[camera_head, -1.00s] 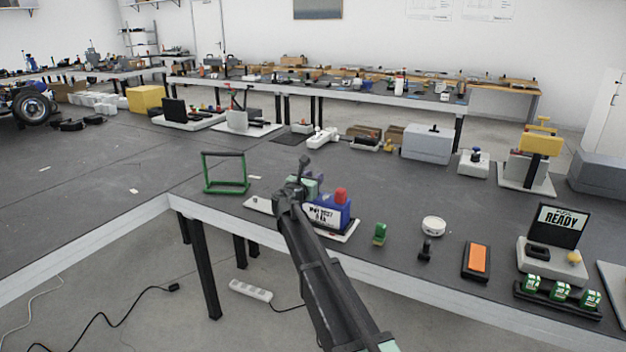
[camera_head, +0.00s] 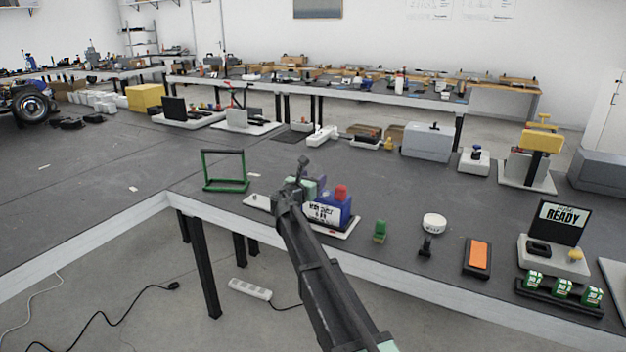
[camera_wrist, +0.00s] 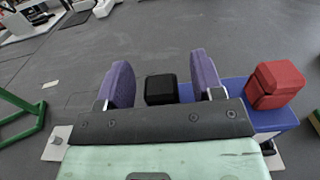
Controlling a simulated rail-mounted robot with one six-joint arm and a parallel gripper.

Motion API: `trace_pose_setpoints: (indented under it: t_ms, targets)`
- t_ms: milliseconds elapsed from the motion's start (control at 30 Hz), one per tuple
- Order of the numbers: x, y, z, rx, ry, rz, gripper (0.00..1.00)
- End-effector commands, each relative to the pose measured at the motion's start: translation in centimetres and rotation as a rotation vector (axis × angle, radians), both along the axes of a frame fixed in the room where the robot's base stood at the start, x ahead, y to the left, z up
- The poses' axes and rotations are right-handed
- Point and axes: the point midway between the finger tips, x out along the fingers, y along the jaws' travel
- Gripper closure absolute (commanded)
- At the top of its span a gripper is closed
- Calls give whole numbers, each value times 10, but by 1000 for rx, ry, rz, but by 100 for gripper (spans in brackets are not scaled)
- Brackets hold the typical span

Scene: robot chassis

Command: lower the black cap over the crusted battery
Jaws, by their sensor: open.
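A blue battery (camera_head: 345,212) stands on a white base plate (camera_head: 351,230), left of the middle of the near bench. A red cap (camera_head: 341,192) sits on its right side; in the wrist view the red cap (camera_wrist: 274,85) is right of my gripper. The black cap (camera_wrist: 160,89) shows between my two purple fingers, with a visible gap on each side. My gripper (camera_wrist: 160,82) is open around it, not touching it. Whether the cap is fully down on its post cannot be told. Crust is not visible. In the head view my arm hides the battery's left end.
A green frame (camera_head: 225,185) stands left of the battery, and its post (camera_wrist: 22,120) shows at the wrist view's left edge. To the right are a small green block (camera_head: 380,231), a round white tin (camera_head: 434,222) and an orange-topped box (camera_head: 477,257).

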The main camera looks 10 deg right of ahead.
Motion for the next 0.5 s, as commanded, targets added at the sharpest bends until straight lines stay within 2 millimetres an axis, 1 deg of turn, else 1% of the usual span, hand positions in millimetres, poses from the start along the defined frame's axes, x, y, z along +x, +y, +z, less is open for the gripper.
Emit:
trace_pose_setpoints:
  t_ms: [300,400,500]
  targets:
    - [-60,46,0,0,0,3,39]
    - [-73,57,0,0,0,2,39]
    - [-79,62,0,0,0,1,39]
